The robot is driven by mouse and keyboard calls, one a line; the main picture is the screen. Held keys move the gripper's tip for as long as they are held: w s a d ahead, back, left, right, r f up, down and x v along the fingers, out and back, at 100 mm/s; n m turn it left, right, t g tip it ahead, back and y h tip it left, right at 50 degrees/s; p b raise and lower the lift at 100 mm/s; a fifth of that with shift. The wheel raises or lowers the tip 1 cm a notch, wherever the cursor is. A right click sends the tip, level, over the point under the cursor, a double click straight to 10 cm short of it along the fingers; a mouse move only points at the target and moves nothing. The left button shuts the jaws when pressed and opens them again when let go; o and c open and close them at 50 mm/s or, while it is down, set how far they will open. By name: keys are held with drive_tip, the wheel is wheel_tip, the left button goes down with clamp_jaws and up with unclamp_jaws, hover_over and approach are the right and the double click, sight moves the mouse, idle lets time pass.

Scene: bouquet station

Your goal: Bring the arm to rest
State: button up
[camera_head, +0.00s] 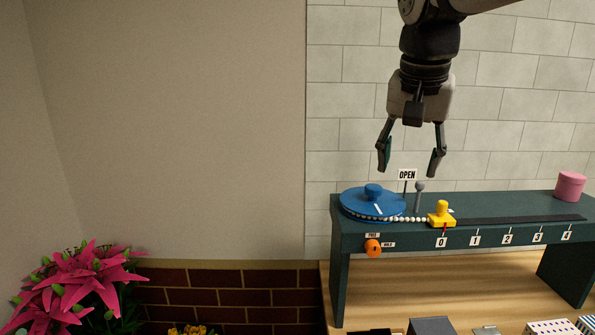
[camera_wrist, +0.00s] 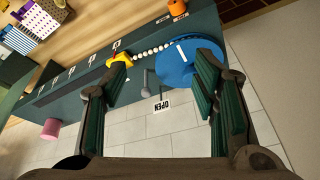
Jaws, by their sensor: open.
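My gripper (camera_head: 410,165) hangs pointing down in the head view, above the dark green bench (camera_head: 400,240). Its two fingers are spread apart with nothing between them. In the wrist view the open fingers (camera_wrist: 163,90) frame the bench, the white OPEN sign (camera_wrist: 162,106) and part of the blue disc (camera_wrist: 180,68). The gripper is clear of the bench and touches nothing that I can see. My arm comes down from the top right of the head view.
Pink flowers (camera_head: 85,280) stand lower left.

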drive_tip(key=s+f+n, duration=0.2)
drive_tip(key=s+f, duration=0.2)
drive_tip(key=s, duration=0.3)
drive_tip(key=s+f+n+t, duration=0.1)
drive_tip(key=s+f+n, duration=0.1)
drive_tip(key=s+f, duration=0.2)
drive_tip(key=s+f+n+y, duration=0.1)
drive_tip(key=s+f, duration=0.3)
drive_tip(key=s, duration=0.7)
drive_tip(key=shift+n+t, duration=0.4)
drive_tip(key=shift+c, duration=0.3)
